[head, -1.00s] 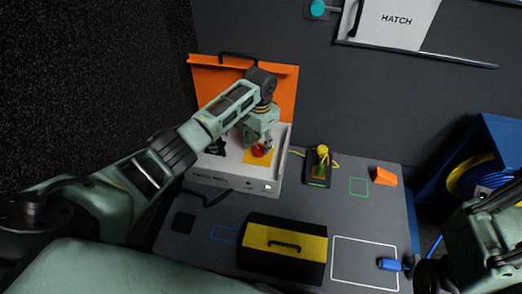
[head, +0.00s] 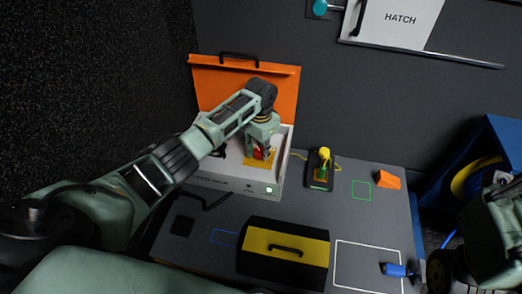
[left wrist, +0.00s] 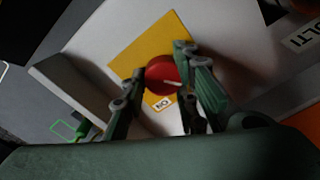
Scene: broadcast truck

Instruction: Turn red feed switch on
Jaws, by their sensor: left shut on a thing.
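The red feed switch (left wrist: 160,72) is a round red knob with a white pointer mark, on a yellow plate (left wrist: 130,62). An ON label (left wrist: 164,103) sits beside the knob. The plate is inside a white case (head: 232,183) with its orange lid (head: 222,84) raised. My left gripper (left wrist: 158,76) has its fingers on both sides of the knob and is shut on it. In the head view the left gripper (head: 263,154) partly hides the red knob. My right arm is at the right edge; its fingers cannot be made out.
A black and yellow box (head: 283,250) stands in front of the case on the grey table. A yellow-topped device (head: 322,168), an orange block (head: 388,179) and a blue connector (head: 395,269) lie to the right. A lit button (head: 270,190) is on the case front.

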